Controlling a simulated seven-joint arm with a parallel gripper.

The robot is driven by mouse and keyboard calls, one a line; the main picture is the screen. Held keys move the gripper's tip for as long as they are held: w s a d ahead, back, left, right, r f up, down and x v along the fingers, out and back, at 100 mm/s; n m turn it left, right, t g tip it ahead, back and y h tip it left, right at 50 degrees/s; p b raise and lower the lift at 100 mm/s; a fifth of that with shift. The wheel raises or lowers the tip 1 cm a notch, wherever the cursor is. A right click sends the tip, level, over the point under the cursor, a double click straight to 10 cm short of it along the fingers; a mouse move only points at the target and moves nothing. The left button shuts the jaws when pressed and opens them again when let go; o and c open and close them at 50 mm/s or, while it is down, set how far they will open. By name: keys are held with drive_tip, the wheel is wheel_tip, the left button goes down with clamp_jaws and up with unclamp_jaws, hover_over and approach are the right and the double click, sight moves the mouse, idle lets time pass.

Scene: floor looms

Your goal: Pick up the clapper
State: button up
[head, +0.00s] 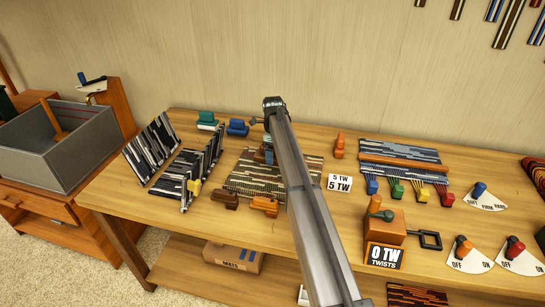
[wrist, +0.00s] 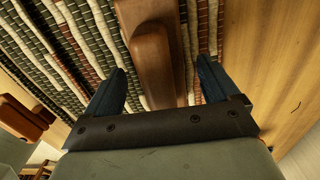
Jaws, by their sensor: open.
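A brown wooden piece, which looks like the clapper (wrist: 155,60), lies on the striped woven mat close to its edge. In the wrist view it runs lengthwise between the two dark blue fingers of my gripper (wrist: 162,88). The fingers are apart, with a gap on each side of the piece. Its near end is hidden behind the gripper's dark crosspiece. In the head view my gripper (head: 264,157) is small, pointing down over the far part of the mat (head: 240,178), and hides most of the piece. My arm covers the mat's right part.
Two wooden blocks, one dark brown (head: 225,199) and one orange (head: 264,206), sit at the mat's front edge. Black-and-white striped racks (head: 180,180) stand left. An orange block (head: 339,146), a number card (head: 340,183) and a lever box (head: 384,226) stand right.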

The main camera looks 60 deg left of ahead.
drive_tip(key=shift+f, duration=0.55)
drive_tip(key=c, duration=1.2)
